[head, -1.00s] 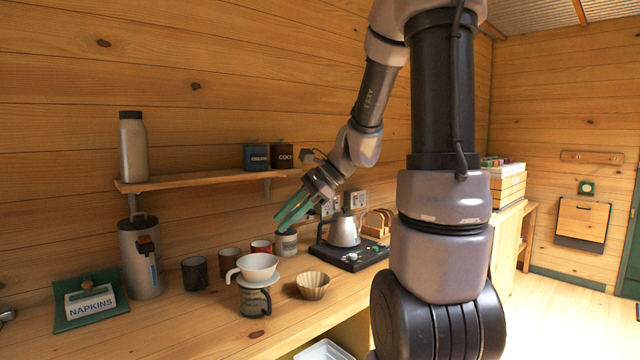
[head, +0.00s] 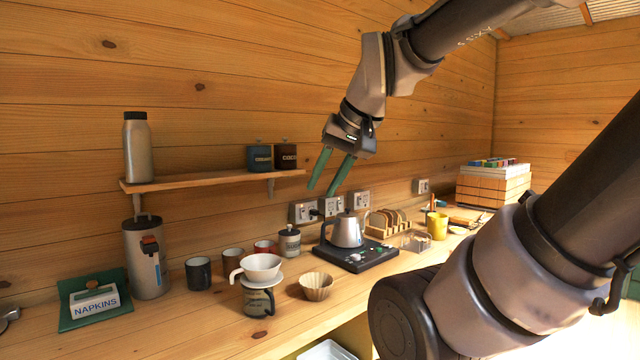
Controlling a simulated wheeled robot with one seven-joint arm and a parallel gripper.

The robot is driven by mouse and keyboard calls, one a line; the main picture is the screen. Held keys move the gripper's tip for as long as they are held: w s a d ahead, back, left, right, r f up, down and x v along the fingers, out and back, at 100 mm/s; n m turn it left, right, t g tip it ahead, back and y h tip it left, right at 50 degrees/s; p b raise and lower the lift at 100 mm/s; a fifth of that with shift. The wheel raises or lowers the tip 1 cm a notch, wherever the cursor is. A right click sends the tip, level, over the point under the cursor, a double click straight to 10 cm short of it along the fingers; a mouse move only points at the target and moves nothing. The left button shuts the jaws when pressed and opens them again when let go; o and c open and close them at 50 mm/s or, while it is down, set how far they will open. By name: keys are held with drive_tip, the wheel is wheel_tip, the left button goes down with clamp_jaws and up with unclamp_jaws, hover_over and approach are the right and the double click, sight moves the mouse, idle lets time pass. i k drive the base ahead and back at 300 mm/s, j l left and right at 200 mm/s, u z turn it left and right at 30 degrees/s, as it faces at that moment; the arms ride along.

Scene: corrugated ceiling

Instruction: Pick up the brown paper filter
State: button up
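The brown paper filter (head: 316,286) is a fluted, cup-shaped piece standing on the wooden counter, near its front edge. It is just right of a white dripper (head: 262,268) that sits on a mug (head: 258,300). My gripper (head: 322,193) has two green fingers pointing down and left. They are clearly apart, with nothing between them. The gripper is in the air in front of the wall, well above the filter and above the kettle's left side. The filter is in full view.
A kettle (head: 347,231) stands on a black base (head: 356,256) behind and right of the filter. A lidded canister (head: 289,242) and several mugs stand behind the dripper. A shelf (head: 215,180) juts from the wall at left. Bare counter lies left of the mug.

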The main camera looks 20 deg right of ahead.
sight(316, 286)
drive_tip(key=i+l+u, duration=0.15)
drive_tip(key=l, duration=0.55)
drive_tip(key=i+l+u, duration=0.2)
drive_tip(key=l, duration=0.5)
drive_tip(key=i+l+u, duration=0.15)
drive_tip(key=l, duration=0.55)
drive_tip(key=l+u, duration=0.15)
drive_tip(key=l, duration=0.55)
